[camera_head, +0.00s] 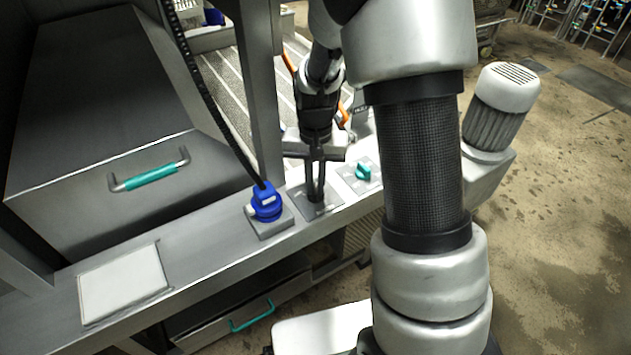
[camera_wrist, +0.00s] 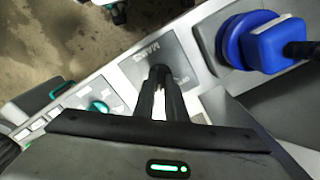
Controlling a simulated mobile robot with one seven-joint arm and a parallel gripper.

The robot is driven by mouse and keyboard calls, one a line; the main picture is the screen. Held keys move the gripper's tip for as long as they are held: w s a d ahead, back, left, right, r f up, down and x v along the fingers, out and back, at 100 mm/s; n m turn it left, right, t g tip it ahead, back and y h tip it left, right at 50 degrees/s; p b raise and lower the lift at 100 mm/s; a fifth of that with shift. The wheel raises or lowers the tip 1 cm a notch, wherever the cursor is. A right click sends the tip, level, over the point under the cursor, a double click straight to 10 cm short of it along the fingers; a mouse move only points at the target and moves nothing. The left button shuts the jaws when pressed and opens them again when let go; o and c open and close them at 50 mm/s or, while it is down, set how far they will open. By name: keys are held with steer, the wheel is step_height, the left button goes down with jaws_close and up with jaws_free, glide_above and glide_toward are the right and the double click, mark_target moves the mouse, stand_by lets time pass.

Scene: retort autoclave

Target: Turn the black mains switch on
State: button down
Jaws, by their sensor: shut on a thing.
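The black mains switch (camera_wrist: 158,70) sits on a grey plate lettered MAINS (camera_wrist: 148,54) in the wrist view. Only a small dark part of it shows at the fingertips, so I cannot tell which way it points. The plate (camera_head: 330,205) is also in the head view, on the ledge between a blue plug and a turquoise switch. My gripper (camera_head: 315,197) points down at the plate, with its two black fingers close together and shut on the switch. The fingers also show in the wrist view (camera_wrist: 160,90).
The blue plug with cable (camera_head: 266,203) stands just left of my gripper, and the turquoise switch (camera_head: 364,172) just right. A drawer-like box with a turquoise handle (camera_head: 149,177) is at the left. A motor (camera_head: 500,105) stands at the right. A grey post (camera_head: 261,95) rises behind the plug.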

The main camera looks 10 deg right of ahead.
mark_target(316, 188)
steer(key=shift+m, duration=0.5)
steer(key=c, duration=1.8)
jaws_free()
steer(key=shift+r, duration=0.1)
step_height(316, 188, up, 17)
steer(key=p, duration=0.3)
steer(key=shift+r, duration=0.15)
